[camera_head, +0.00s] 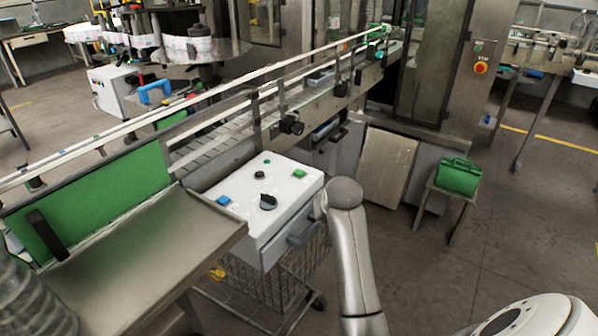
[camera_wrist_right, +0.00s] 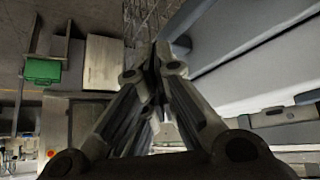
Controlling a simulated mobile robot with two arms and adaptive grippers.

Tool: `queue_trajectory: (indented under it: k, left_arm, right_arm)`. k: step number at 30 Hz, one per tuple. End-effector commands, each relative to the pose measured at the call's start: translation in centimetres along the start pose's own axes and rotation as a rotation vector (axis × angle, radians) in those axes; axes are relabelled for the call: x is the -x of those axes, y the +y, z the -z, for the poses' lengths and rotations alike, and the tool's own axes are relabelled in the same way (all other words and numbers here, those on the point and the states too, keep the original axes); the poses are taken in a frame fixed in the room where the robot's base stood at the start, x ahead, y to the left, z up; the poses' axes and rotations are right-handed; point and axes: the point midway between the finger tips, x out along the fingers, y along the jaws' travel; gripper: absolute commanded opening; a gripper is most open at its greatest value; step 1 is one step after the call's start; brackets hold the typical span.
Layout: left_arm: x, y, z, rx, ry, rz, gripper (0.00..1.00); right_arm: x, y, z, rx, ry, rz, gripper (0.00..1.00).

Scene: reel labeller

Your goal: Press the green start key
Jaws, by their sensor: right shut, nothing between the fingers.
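The green start key (camera_head: 299,173) is a small square button near the right corner of the top of a white control box (camera_head: 290,190). My right gripper (camera_head: 300,237) is beside the box's right side wall, lower than the key and apart from it in the picture. In the right wrist view its fingers (camera_wrist_right: 157,52) are closed together and empty. A pale grey surface, probably the box's side, lies close to the right of the fingertips there. The key does not show in the wrist view. My left gripper is not in view.
The box also carries a blue key (camera_head: 223,201), a black rotary knob (camera_head: 268,202) and a small black button (camera_head: 259,175). A metal tray (camera_head: 140,255) lies left of it, a conveyor (camera_head: 225,130) behind. A green case (camera_head: 458,176) sits on a stool at right.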

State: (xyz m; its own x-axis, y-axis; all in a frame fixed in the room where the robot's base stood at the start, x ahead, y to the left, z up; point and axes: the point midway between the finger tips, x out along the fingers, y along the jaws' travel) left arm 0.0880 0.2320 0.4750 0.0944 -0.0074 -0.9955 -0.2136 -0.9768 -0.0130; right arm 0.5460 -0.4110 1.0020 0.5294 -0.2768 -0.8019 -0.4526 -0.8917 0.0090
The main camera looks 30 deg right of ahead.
Motion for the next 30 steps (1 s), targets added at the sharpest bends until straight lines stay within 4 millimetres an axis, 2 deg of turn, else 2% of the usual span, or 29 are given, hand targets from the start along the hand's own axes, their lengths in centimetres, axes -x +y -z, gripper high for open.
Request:
queue_trajectory:
  k: [1,8,12,15,21,30]
  left_arm:
    - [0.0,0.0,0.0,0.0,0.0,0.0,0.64]
    - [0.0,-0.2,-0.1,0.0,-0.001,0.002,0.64]
    - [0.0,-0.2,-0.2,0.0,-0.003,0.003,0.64]
    - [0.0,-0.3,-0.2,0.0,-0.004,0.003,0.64]
    - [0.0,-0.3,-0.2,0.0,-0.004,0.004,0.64]
    - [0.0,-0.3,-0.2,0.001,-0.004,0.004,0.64]
  right_arm:
    - [0.1,0.0,1.8,-0.037,0.011,0.009,0.0]
    - [0.7,0.0,10.0,-0.226,0.038,0.083,0.0]
    - [1.8,-1.0,15.0,-0.335,0.041,0.168,0.0]
    - [2.9,-2.1,18.0,-0.39,0.04,0.232,0.0]
    - [4.5,-3.8,21.4,-0.445,0.035,0.317,0.0]
    - [4.9,-4.2,22.1,-0.456,0.034,0.337,0.0]
